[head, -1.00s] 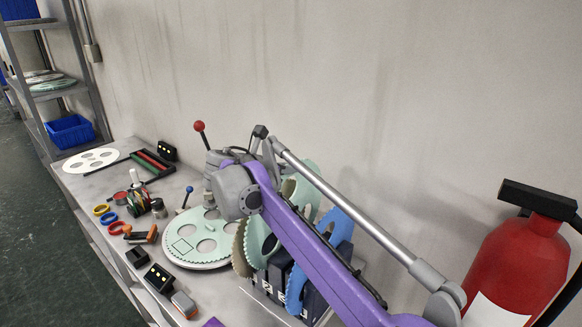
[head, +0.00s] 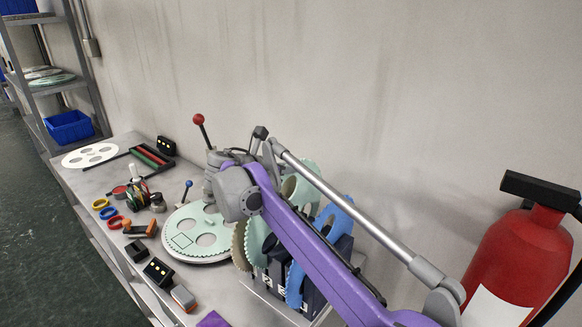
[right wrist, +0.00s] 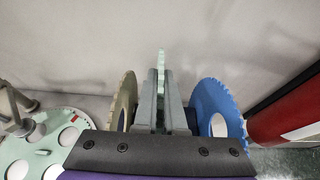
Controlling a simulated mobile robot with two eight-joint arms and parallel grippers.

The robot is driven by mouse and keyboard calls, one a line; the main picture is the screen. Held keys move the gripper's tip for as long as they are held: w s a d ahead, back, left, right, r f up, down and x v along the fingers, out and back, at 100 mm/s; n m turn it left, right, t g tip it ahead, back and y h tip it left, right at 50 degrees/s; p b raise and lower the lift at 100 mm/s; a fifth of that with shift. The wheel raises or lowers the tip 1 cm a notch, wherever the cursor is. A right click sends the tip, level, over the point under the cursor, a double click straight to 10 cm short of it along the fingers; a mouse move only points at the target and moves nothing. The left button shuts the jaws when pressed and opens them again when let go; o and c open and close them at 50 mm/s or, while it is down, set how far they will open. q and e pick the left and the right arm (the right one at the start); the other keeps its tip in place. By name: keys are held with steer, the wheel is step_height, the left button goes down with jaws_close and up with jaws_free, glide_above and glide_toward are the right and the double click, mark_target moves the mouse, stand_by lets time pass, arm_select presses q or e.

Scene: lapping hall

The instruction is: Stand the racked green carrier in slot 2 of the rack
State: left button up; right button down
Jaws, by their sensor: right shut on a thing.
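The green carrier (head: 303,183) is a toothed disc with holes, upright at the rack (head: 313,300). My purple right arm crosses in front of it in the head view. In the right wrist view my right gripper (right wrist: 161,80) is shut on the green carrier (right wrist: 161,58), whose upper edge stands out between the grey fingers. A tan carrier (right wrist: 124,100) stands to its left and a blue carrier (right wrist: 217,110) to its right, both apart from it. The green carrier's lower edge and its slot are hidden. My left gripper is out of view.
A round lapping plate with a pale green carrier (head: 178,243) lies left of the rack, with red- and blue-knobbed levers nearby. Small tools and coloured rings (head: 108,212) fill the bench's left part. A red fire extinguisher (head: 520,255) stands at right; the wall is close behind.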

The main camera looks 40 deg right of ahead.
mark_target(299, 187)
steer(key=shift+f+b, duration=1.6)
steer(key=shift+f, duration=1.4)
steer(key=c, duration=0.9)
jaws_free()
steer(key=v, duration=1.1)
steer(key=shift+d, duration=0.1)
